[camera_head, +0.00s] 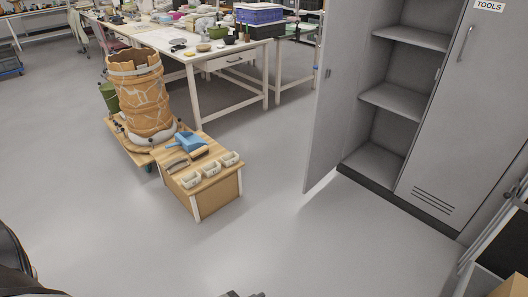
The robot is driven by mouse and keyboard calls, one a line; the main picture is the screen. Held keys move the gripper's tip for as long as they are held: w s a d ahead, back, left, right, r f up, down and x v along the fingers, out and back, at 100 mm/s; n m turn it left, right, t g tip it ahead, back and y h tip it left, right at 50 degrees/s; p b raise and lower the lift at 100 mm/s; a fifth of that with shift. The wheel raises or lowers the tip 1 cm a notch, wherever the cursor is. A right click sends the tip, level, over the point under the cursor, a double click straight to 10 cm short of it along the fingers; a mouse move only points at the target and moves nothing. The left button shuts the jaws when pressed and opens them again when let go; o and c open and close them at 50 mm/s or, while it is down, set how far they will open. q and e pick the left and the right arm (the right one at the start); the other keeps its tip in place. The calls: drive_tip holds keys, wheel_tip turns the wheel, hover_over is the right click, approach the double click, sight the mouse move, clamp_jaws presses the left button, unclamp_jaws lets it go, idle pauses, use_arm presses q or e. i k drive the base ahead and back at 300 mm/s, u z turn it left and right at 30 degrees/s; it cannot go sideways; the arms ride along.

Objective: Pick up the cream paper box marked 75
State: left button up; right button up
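Three small cream boxes stand in a row on the front edge of a low wooden stand: a left one (191,180), a middle one (211,169) and a right one (230,159). They look open-topped. Small marks on their fronts are too small to read, so I cannot tell which is marked 75. No gripper can be made out. A dark part shows at the left edge and a small dark piece at the bottom edge; both may be mine.
The wooden stand (218,195) also holds a blue dustpan (185,141) and brushes. Behind it a large strapped, patched vessel (143,100) stands on a wheeled board. A grey cabinet (435,120) with an open door (325,90) stands right. The floor in front is clear.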

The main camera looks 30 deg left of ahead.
sight(232, 157)
drive_tip(key=i, duration=1.8)
drive_tip(key=u, duration=1.65)
drive_tip(key=i, duration=0.95)
drive_tip(key=u, duration=0.7)
drive_tip(key=i, duration=0.95)
drive_tip(key=u, duration=0.05)
